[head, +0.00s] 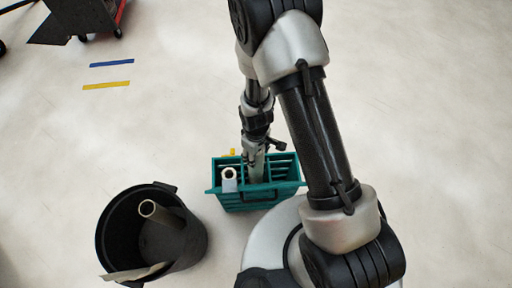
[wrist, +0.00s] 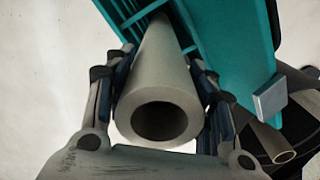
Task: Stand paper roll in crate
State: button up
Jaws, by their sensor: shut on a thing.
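The grey paper roll (wrist: 160,75) is a hollow tube between my gripper's two fingers (wrist: 157,105), its open end towards the wrist camera. My gripper is shut on it. The far end of the roll reaches the bars of the teal crate (wrist: 235,55); I cannot tell how deep it sits. In the head view, my gripper (head: 255,165) is at the crate (head: 258,198), partly hidden by its walls. A pale open tube end (head: 229,174) shows at the crate's left front. I cannot tell whether it belongs to the held roll.
A black bin (head: 196,250) with another tube (head: 165,214) in it stands left of the crate. Blue tape (head: 111,64) and yellow tape (head: 106,85) mark the floor. The floor beyond the crate is mostly clear.

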notch_tip(320, 180, down, 15)
dwell(0.8)
jog(key=shift+f, duration=0.1)
jog(key=o, duration=1.7)
notch_tip(320, 180, up, 12)
